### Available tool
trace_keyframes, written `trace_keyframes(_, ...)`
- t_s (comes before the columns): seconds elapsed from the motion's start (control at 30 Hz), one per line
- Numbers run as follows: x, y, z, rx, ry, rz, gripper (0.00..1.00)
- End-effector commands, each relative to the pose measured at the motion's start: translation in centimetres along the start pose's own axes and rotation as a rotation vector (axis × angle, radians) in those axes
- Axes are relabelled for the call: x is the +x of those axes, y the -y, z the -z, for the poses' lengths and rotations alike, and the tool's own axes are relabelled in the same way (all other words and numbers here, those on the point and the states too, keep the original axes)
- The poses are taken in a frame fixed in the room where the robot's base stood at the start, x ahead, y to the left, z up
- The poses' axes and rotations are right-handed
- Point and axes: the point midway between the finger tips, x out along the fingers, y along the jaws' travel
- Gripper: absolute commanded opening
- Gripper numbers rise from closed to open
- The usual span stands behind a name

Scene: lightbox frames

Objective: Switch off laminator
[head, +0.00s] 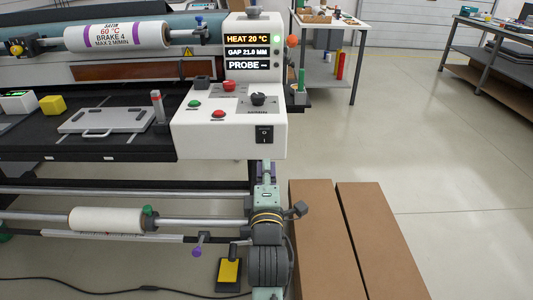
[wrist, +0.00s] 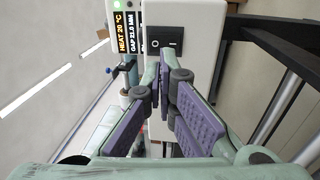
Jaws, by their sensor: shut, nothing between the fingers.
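The laminator's white control box (head: 190,140) stands at the centre of the head view. A black rocker switch (head: 264,134) marked with a circle and a line sits low on its front right. The switch also shows in the wrist view (wrist: 165,41), just beyond my fingertips. I cannot tell which way the rocker is pressed. My gripper (head: 265,168) is shut and empty, just below the box's lower edge, pointing up at the switch with a small visible gap. In the wrist view my gripper (wrist: 163,72) shows its purple finger pads.
The display (head: 248,51) reads HEAT 20 °C. Above the switch are a black knob (head: 258,99), a red button (head: 229,86) and other buttons. A grey plate (head: 106,120) lies on the bed. Two brown boxes (head: 325,230) stand right of my arm. Open floor lies farther right.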

Motion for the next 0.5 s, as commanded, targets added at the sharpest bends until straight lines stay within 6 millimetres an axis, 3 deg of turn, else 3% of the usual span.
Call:
trace_keyframes(0.33, 0.6, 0.5, -0.1, -0.001, 0.007, -0.006, 0.0)
trace_keyframes(0.5, 4.5, -0.5, -0.1, -0.001, 0.007, 0.002, 0.0)
